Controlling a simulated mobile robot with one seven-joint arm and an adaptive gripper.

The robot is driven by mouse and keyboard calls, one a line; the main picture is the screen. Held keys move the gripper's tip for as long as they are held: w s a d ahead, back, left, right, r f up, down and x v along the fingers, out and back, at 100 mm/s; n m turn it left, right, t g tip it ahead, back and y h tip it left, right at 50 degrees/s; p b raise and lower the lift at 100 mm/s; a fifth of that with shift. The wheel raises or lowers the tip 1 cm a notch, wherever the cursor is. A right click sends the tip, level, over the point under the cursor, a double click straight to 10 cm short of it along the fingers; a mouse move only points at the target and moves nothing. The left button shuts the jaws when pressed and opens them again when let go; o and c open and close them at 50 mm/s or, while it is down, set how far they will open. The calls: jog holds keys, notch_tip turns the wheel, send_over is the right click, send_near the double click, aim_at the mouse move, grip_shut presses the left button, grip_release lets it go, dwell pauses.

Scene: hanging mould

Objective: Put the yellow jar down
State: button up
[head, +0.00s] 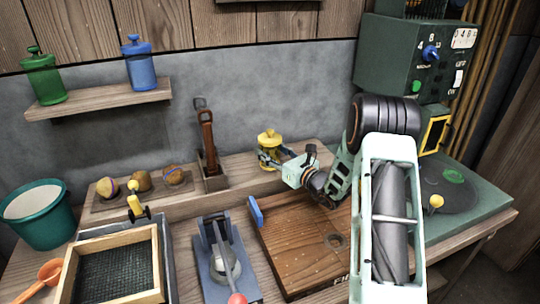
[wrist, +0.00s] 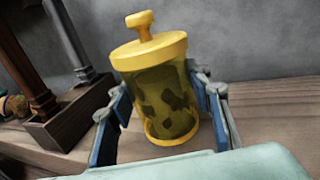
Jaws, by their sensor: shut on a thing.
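The yellow jar (head: 269,148) has a yellow lid with a knob and a see-through body with dark pieces inside. In the wrist view the jar (wrist: 160,92) stands between the two blue finger pads, slightly tilted in the picture. My gripper (head: 272,160) is shut around the jar's body, at the raised back shelf (head: 240,172). In the wrist view my gripper (wrist: 165,112) has one finger on each side of the jar. I cannot tell whether the jar's base touches the shelf.
A wooden stand with dark levers (head: 209,155) is left of the jar. Several round lumps (head: 142,181) sit farther left. A wall shelf (head: 98,99) holds a green jar (head: 43,76) and a blue jar (head: 139,64). A wooden board (head: 300,240) lies in front.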

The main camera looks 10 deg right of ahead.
jog(key=shift+f, duration=0.55)
jog(key=shift+f, duration=0.15)
jog(key=o, duration=1.5)
jog(key=shift+r, duration=0.2)
jog(key=p+v, duration=0.1)
jog(key=v, duration=1.1)
